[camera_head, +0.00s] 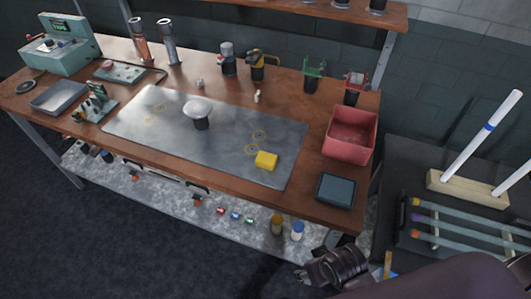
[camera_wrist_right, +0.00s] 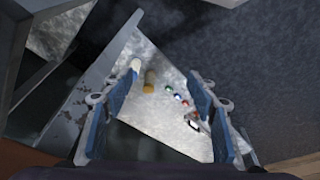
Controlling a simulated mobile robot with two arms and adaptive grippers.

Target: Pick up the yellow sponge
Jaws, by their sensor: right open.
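The yellow sponge (camera_head: 266,160) is a small block lying on the right front part of the grey metal sheet (camera_head: 160,140) on the workbench. My right gripper (camera_head: 325,270) shows at the lower right of the head view, below and in front of the bench's right end, well apart from the sponge. In the right wrist view my right gripper (camera_wrist_right: 163,120) has its two blue-padded fingers spread wide with nothing between them. The sponge is not visible in the right wrist view. My left gripper is in neither view.
A red bin (camera_head: 350,134) and a dark blue tray (camera_head: 336,190) stand right of the sponge. A white-topped dark object (camera_head: 199,112) stands on the sheet. The lower shelf (camera_head: 170,193) holds bottles and small items. A dark side table (camera_head: 440,165) with glass tubes stands at right.

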